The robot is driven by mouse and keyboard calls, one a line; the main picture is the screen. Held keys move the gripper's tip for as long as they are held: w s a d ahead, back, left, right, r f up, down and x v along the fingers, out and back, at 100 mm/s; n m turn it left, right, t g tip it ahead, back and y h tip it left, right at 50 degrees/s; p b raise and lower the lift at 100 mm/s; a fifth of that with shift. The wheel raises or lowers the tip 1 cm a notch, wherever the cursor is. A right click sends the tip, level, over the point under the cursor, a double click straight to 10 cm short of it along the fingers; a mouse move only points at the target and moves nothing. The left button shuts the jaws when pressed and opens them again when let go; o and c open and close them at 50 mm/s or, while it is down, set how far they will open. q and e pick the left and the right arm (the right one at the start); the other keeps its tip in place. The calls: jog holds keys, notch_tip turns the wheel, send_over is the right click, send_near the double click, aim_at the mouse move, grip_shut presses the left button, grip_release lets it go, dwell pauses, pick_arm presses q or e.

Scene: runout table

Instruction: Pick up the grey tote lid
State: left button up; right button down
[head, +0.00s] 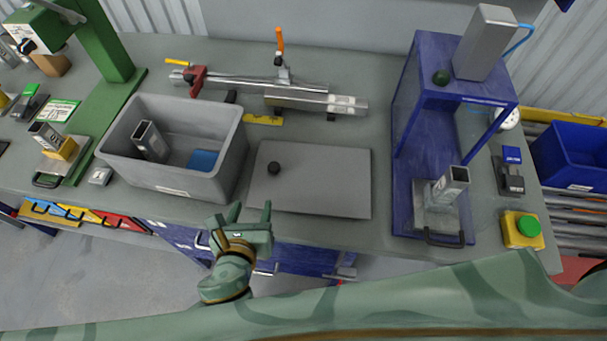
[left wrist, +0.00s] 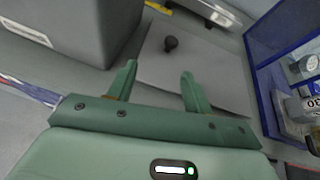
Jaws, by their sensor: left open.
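The grey tote lid (head: 325,183) lies flat on the table, just right of the grey tote (head: 185,180). A round black knob (head: 273,168) stands on the lid near its left edge. In the left wrist view the lid (left wrist: 205,70) lies beyond my fingers, with its knob (left wrist: 170,43) toward the far side. My left gripper (head: 251,212) is open and empty at the table's front edge, near the lid's front left corner. It also shows open in the left wrist view (left wrist: 158,82). My right gripper is not in view.
The tote holds a metal tube piece (head: 150,141) and a blue block (head: 203,160). Metal tubes with clamps (head: 300,98) lie behind the lid. A blue frame press (head: 405,190) stands to its right. A green stand (head: 105,85) is at the left.

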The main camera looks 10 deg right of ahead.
aim_at(273, 169)
pick_arm(q)
jog(key=w+d+f, duration=0.1)
jog(key=w, duration=0.2)
jog(key=w+d+f+m+b, duration=0.1)
jog(key=w, duration=0.2)
jog(key=w+d+f+m+b, duration=0.1)
jog(key=w+d, duration=0.1)
jog(key=w, duration=0.1)
jog(key=shift+w+f+h, duration=0.25)
jog(key=shift+f+h, duration=0.05)
jog(key=shift+h, duration=0.1)
jog(key=b+x, duration=0.2)
jog(key=x, duration=0.2)
jog(key=shift+w+d+f, duration=0.15)
jog(key=shift+d+f, duration=0.1)
jog(key=shift+d, duration=0.05)
jog(key=shift+w+d+f, duration=0.15)
jog(key=shift+w, duration=0.3)
jog(key=shift+s, duration=0.1)
jog(key=shift+c, duration=0.2)
grip_shut()
